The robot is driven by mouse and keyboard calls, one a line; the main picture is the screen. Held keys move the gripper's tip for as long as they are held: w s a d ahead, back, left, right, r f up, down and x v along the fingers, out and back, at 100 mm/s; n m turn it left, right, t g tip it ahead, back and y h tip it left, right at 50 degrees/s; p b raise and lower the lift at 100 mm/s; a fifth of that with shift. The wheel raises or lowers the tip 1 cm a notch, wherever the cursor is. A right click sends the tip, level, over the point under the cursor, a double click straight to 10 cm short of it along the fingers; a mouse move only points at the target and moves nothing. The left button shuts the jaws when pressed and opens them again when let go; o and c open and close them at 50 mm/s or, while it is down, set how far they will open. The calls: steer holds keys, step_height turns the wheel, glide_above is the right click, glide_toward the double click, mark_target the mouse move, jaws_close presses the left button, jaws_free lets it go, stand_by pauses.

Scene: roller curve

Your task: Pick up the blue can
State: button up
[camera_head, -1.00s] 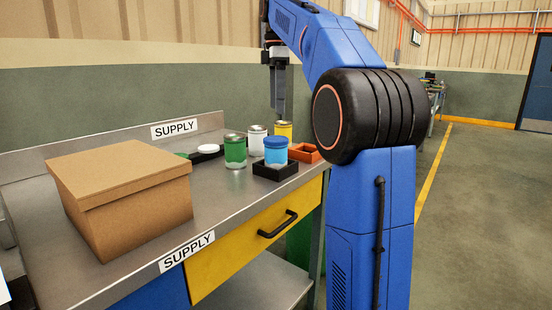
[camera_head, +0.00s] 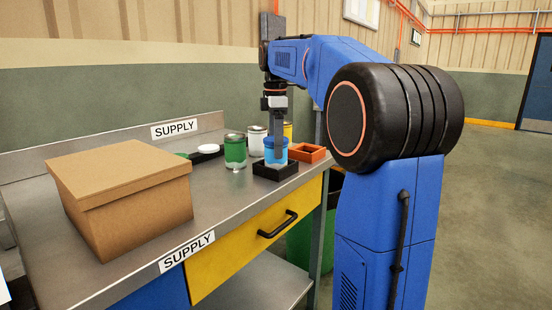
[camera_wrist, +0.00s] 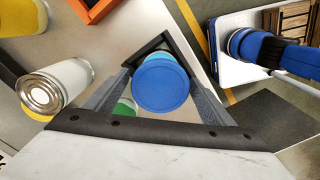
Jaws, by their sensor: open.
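The blue can (camera_head: 275,152) stands upright in a small black tray (camera_head: 274,173) near the front edge of the supply table. In the wrist view its round blue lid (camera_wrist: 160,84) lies between the two fingers of my gripper (camera_wrist: 158,92). In the head view my gripper (camera_head: 277,148) points down over the can, its fingers overlapping the can's upper part. The jaws are open. I cannot tell whether either finger touches the can.
A green can (camera_head: 235,150), a white can (camera_head: 257,141) and a partly hidden yellow can (camera_head: 288,131) stand close by. An orange tray (camera_head: 309,153) lies to the right. A large cardboard box (camera_head: 120,200) fills the table's left side.

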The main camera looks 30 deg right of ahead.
steer(key=shift+f, duration=1.2)
steer(key=c, duration=1)
steer(key=shift+r, duration=0.1)
step_height(320, 180, up, 9)
steer(key=shift+f, duration=0.2)
steer(key=shift+r, duration=0.55)
steer(key=shift+s, duration=0.1)
